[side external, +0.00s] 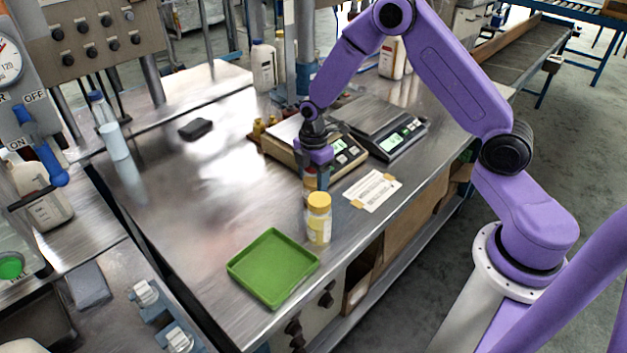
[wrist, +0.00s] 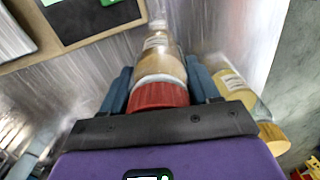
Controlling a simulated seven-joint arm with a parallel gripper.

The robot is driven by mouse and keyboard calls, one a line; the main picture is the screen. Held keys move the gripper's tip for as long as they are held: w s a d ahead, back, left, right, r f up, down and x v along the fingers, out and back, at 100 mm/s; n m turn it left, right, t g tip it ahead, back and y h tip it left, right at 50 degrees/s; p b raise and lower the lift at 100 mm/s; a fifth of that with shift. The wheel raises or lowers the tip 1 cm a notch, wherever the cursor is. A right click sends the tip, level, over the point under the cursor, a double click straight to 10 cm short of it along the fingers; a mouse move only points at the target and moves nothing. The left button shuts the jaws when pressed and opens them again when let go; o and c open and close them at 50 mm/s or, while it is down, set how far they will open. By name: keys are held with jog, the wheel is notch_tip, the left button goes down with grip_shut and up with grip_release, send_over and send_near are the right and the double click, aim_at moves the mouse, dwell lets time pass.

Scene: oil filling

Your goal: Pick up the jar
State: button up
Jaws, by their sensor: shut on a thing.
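A jar with a red lid (wrist: 158,93) is between the two blue fingers of my gripper (wrist: 160,84) in the wrist view, and the gripper is shut on it. In the side external view my gripper (side external: 316,178) points down over the steel bench, and this jar (side external: 309,187) is mostly hidden by the fingers and the jar in front. I cannot tell whether it touches the bench. A second jar with a yellow lid (side external: 319,218) stands upright just in front; it also shows to the right of the gripper in the wrist view (wrist: 234,82).
A green tray (side external: 238,272) lies near the bench's front edge. Two scales (side external: 350,158) stand behind the gripper, with a paper label (side external: 373,190) to its right. A black block (side external: 195,128) lies on the left. The bench between that block and the tray is clear.

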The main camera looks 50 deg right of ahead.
jog(key=shift+r, duration=0.5)
jog(key=s+r, duration=1.1)
jog(key=s, duration=0.3)
jog(key=shift+d+r, duration=0.25)
dwell(1.6)
